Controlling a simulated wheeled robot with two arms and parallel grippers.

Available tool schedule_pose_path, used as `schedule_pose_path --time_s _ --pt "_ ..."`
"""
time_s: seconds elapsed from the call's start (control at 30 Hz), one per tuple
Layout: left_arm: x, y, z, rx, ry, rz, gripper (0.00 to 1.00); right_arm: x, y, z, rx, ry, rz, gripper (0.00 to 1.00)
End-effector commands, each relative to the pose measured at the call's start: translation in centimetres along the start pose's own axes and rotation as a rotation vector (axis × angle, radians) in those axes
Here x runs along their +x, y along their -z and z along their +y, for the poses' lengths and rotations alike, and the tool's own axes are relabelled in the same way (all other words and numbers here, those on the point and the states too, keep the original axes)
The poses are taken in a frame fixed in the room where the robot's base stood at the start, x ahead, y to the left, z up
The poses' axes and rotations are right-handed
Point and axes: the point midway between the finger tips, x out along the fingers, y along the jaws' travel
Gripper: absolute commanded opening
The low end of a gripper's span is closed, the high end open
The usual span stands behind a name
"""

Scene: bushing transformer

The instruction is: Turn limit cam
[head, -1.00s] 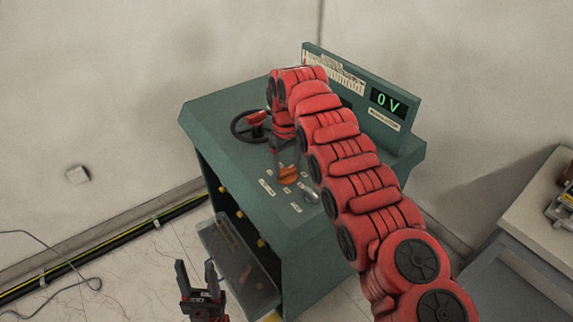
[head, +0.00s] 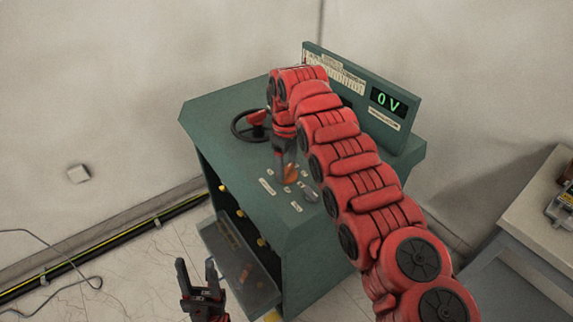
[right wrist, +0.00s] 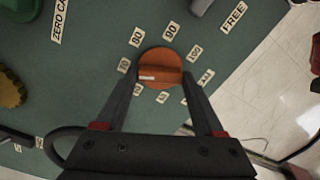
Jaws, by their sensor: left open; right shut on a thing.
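The limit cam is a round orange knob (head: 291,175) on the green console top. It also shows in the right wrist view (right wrist: 160,66), with a raised bar across it and a white mark on the bar's left part. Number labels such as 80, 90 and 100 ring it. My right gripper (head: 286,172) points down at the knob and is shut on it, one finger on each side in the right wrist view (right wrist: 161,80). My left gripper (head: 196,265) is open and empty, low in front of the console, away from the knob.
The green console (head: 220,110) carries a black handwheel (head: 238,128) left of my right arm and an upright panel reading 0 V (head: 388,101). An open tray (head: 238,262) juts from its front. A side table (head: 520,200) stands at right.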

Motion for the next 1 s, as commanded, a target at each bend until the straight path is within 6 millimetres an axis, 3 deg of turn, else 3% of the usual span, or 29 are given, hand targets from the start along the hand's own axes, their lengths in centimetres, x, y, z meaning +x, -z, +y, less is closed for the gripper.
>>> schedule_pose_path --time_s 0.23,0.27,0.43,0.77,0.9,1.0 --pt "0.0 0.0 0.0 0.000 0.000 0.000 0.50 -0.1 0.1 0.0 0.000 -0.001 0.002 0.14" --pt "0.0 0.0 0.0 0.000 0.000 0.000 0.50 -0.1 0.1 0.0 0.000 -0.001 0.002 0.72" --pt "0.0 0.0 0.0 0.000 0.000 0.000 0.50 0.0 0.0 0.0 0.001 -0.001 0.002 1.00" --pt "0.0 0.0 0.0 0.000 0.000 0.000 0.50 -0.7 0.1 0.1 0.001 -0.002 0.001 1.00" --pt "-0.1 0.0 0.0 0.000 0.000 0.000 0.50 -3.2 0.2 0.0 0.001 -0.005 0.006 1.00" --pt "3.0 0.5 -0.1 0.000 0.000 0.000 0.50 -6.8 0.3 -0.1 -0.002 -0.002 0.005 1.00"
